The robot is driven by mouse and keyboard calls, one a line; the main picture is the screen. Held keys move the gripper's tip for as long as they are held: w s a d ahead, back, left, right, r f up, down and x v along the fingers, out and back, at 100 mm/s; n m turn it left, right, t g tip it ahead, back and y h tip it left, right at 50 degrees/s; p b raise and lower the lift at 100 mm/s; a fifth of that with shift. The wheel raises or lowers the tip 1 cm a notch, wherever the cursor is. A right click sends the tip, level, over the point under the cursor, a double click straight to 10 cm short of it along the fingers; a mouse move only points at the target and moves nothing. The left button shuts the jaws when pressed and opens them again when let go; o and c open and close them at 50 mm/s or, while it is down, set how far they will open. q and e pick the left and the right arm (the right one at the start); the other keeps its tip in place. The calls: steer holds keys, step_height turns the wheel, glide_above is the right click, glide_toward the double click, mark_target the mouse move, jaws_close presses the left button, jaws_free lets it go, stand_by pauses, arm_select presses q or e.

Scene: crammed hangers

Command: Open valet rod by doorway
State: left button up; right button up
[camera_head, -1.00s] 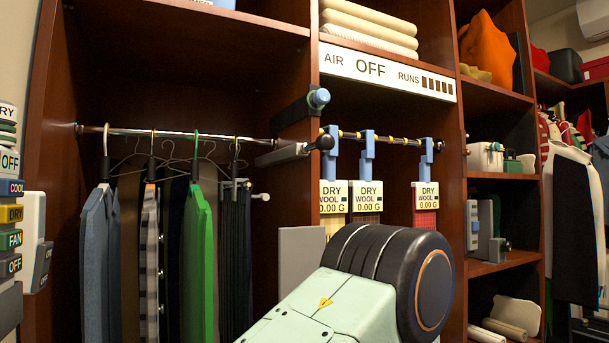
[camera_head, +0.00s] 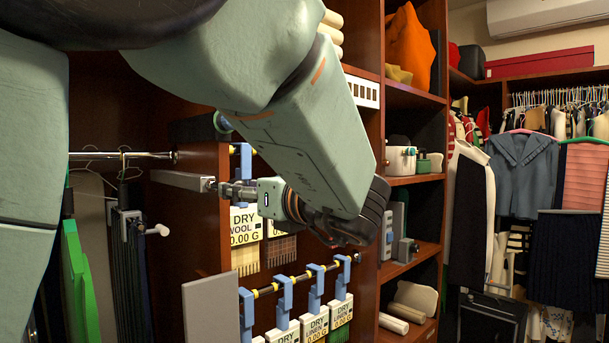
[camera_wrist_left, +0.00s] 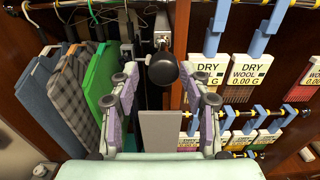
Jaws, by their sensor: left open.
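A grey bar (camera_head: 180,180), which looks like the valet rod, is mounted at the front of the dark wood divider. In the left wrist view its round black knob (camera_wrist_left: 163,70) faces me below the grey bar (camera_wrist_left: 163,20). My left gripper (camera_head: 222,188) reaches in from the right to the bar's end, and its fingers partly hide the knob. In the left wrist view the left gripper (camera_wrist_left: 161,78) is open, with the knob between its two fingertips in the picture. I cannot tell whether they touch. My right gripper is not in view.
A grey panel (camera_head: 210,310) stands below the bar. Blue hooks with DRY tags (camera_head: 245,228) hang on rails to the right. A green garment (camera_head: 75,270) and other hanging clothes are at the left. A small white-ended peg (camera_head: 158,230) sticks out below the bar.

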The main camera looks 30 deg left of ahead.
arm_select(q)
steer(key=p+x, duration=0.1)
steer(key=x, duration=0.2)
steer(key=shift+a+f, duration=0.1)
steer(key=shift+a, duration=0.25)
steer(key=shift+w+a+f+p, duration=0.1)
steer(key=shift+w+a+p, duration=0.3)
steer(key=shift+a, duration=0.2)
steer(key=shift+w+a+f+p, duration=0.1)
steer(key=shift+w+a+p, duration=0.15)
steer(key=shift+w+a, duration=0.35)
steer(key=shift+a, duration=0.25)
steer(key=shift+s+a+r, duration=0.1)
steer(key=shift+s+a, duration=0.25)
steer(key=shift+w+d, duration=0.15)
steer(key=shift+w, duration=0.1)
steer(key=c, duration=0.5)
jaws_close()
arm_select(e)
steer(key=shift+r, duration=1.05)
